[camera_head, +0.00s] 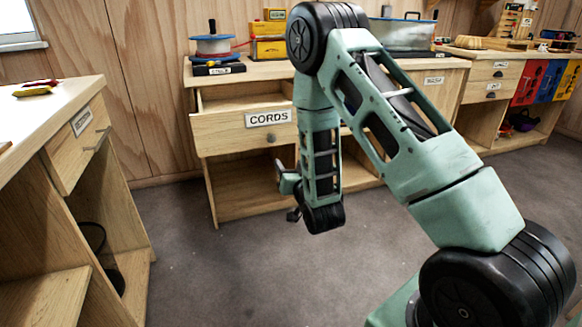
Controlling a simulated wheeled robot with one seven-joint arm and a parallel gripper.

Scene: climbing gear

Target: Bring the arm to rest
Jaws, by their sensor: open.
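My arm (410,140) rises from the lower right to a bent elbow near the top middle, then its forearm hangs down in front of the workbench. My gripper (287,191) is at the lower end, mostly hidden behind the wrist. Its visible parts stick out to the left, in front of the open lower shelf of the bench. It is open, and I see nothing held in it.
The drawer labelled CORDS (243,133) is pulled out, close behind my forearm. A wooden counter (62,88) stands at the left. A cord spool (213,46) and a clear bin (402,35) stand on the back bench. The grey floor (235,265) in the middle is clear.

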